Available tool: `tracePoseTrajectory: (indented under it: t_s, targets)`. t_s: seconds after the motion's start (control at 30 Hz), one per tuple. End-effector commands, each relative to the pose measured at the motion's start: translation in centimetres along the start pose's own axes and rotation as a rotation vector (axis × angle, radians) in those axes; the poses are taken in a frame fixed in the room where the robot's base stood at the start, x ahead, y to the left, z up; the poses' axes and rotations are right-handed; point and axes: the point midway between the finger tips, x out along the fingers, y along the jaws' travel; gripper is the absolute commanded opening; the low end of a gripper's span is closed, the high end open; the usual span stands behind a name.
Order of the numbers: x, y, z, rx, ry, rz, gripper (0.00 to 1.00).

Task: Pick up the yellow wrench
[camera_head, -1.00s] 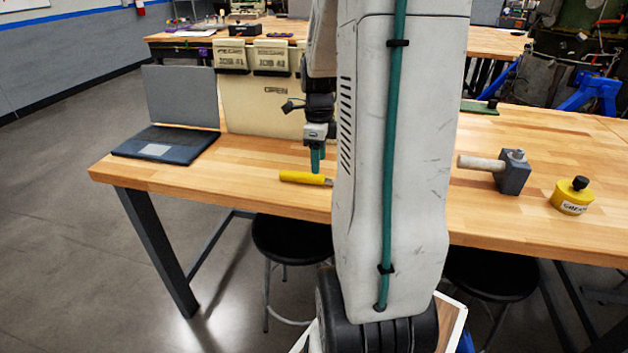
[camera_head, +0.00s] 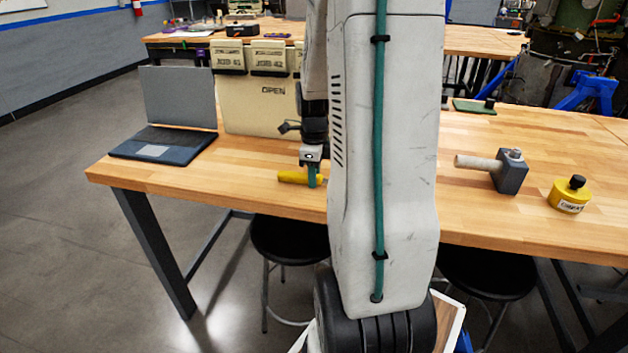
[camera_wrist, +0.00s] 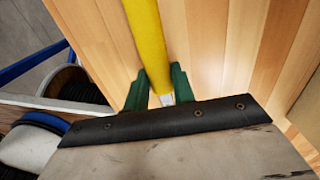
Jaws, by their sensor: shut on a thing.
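The yellow wrench (camera_head: 291,177) lies near the front edge of the wooden workbench, left of my arm; its right end is hidden behind my gripper and arm. My gripper (camera_head: 312,179) is down at the bench top with its green fingers at the wrench. In the wrist view the yellow handle (camera_wrist: 146,42) runs down between the green fingers of my gripper (camera_wrist: 158,92), and a pale metal part shows at its lower end. The fingers are shut on the wrench.
An open laptop (camera_head: 165,146) and a cream job box (camera_head: 258,105) stand behind and left. A mallet (camera_head: 508,172) and a yellow grease tin (camera_head: 569,194) lie right of my arm. Black stools (camera_head: 288,237) sit under the bench (camera_head: 215,185). Bare bench top lies left of the wrench.

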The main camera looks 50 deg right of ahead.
Motion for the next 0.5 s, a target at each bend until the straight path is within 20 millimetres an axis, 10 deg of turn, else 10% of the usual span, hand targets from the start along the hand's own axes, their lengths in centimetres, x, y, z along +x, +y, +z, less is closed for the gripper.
tracePoseTrajectory:
  t_s: [0.5]
  targets:
    - [-3.4,-0.1,0.0,0.000,-0.001,-0.004,0.00]
